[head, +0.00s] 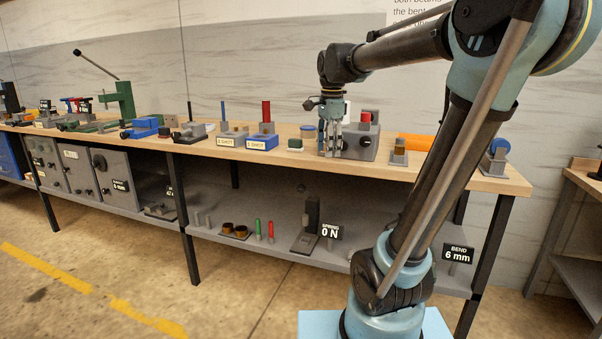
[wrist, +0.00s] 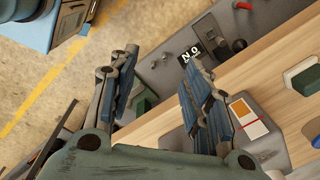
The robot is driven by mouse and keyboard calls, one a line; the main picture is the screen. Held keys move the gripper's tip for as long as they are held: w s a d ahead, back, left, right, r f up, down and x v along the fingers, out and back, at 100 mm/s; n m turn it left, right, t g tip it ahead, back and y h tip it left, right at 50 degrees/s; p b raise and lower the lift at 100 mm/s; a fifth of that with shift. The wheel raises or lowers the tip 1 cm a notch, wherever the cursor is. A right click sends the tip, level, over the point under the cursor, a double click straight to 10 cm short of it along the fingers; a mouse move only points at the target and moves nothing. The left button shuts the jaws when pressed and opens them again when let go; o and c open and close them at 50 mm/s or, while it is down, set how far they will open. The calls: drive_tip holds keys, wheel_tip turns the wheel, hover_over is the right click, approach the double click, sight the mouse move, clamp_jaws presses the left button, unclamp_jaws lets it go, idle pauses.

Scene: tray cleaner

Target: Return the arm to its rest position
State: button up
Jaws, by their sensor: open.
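My gripper (head: 331,142) hangs fingers down over the right part of the workbench (head: 222,146) in the head view, just in front of a grey block fixture (head: 357,140). Whether the fingertips touch the bench cannot be told.
A green lever press (head: 122,100) is farther left. The lower shelf (head: 280,225) holds red and green rods and a spring gauge stand (head: 309,225). The floor in front is clear.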

drive_tip(key=s+d+f+n, duration=0.3)
drive_tip(key=s+f+n, duration=0.1)
drive_tip(key=s+f, duration=0.3)
drive_tip(key=s+d+f+n+t, duration=0.1)
drive_tip(key=s+d+f+n, duration=0.3)
drive_tip(key=s+f, duration=0.3)
drive_tip(key=s+d+f+n, duration=0.3)
drive_tip(key=s+f+n, duration=0.3)
drive_tip(key=f, duration=0.3)
drive_tip(key=shift+s+d+f, duration=0.2)
drive_tip(key=shift+s+f, duration=0.1)
drive_tip(key=shift+s, duration=0.1)
drive_tip(key=shift+w+f, duration=0.25)
drive_tip(key=shift+w, duration=0.25)
drive_tip(key=shift+o, duration=0.4)
